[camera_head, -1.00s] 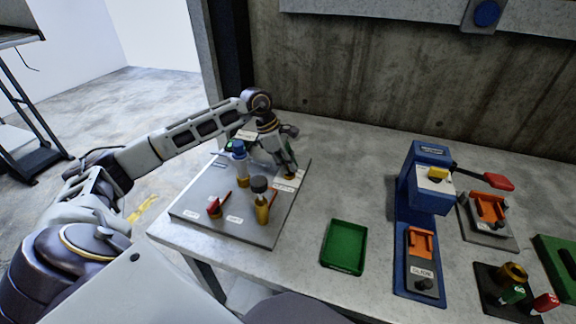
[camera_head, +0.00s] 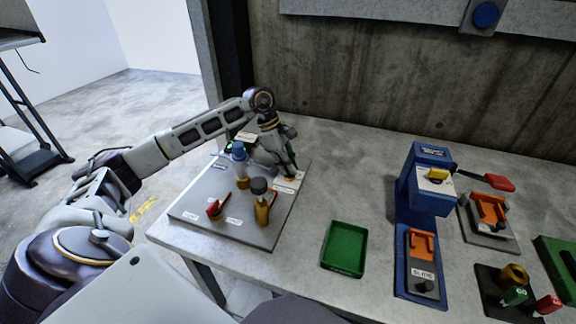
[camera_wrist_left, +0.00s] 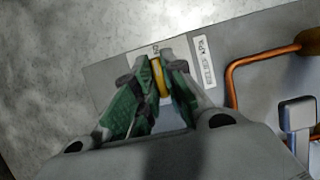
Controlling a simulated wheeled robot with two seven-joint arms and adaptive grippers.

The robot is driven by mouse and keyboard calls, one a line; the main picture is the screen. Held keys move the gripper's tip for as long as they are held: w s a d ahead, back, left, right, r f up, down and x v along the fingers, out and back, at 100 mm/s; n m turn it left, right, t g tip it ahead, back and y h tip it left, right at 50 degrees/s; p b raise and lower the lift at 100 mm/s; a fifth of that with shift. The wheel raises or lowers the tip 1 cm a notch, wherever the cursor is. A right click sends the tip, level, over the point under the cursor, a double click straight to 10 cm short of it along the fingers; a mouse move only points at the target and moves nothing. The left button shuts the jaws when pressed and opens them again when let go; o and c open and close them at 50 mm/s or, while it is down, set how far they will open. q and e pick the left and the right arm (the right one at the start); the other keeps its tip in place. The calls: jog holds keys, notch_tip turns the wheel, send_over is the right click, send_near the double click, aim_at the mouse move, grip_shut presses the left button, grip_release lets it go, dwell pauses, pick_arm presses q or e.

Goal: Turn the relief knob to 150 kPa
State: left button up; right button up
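The relief knob (camera_head: 289,178), a small yellow-gold piece, sits at the far right corner of the grey panel (camera_head: 262,232). My left gripper (camera_head: 290,174) points down at it. In the left wrist view the yellow knob (camera_wrist_left: 160,78) shows as a narrow strip between the green fingertips of the left gripper (camera_wrist_left: 161,80), which appear closed on it from both sides. Most of the knob is hidden by the fingers. A white label strip with "kPa" (camera_wrist_left: 204,60) lies beside it; the pointer setting cannot be read. My right gripper is not in view.
On the panel stand a blue-topped valve (camera_head: 239,152), a black-topped brass valve (camera_head: 261,200) and a red handle (camera_head: 213,208). An orange pipe (camera_wrist_left: 240,65) runs near the gripper. A green tray (camera_head: 345,248) and a blue press (camera_head: 430,180) stand to the right.

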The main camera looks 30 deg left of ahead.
pick_arm(q)
jog(key=o, duration=0.4)
jog(key=shift+r, duration=0.1)
jog(key=shift+v, duration=5.9)
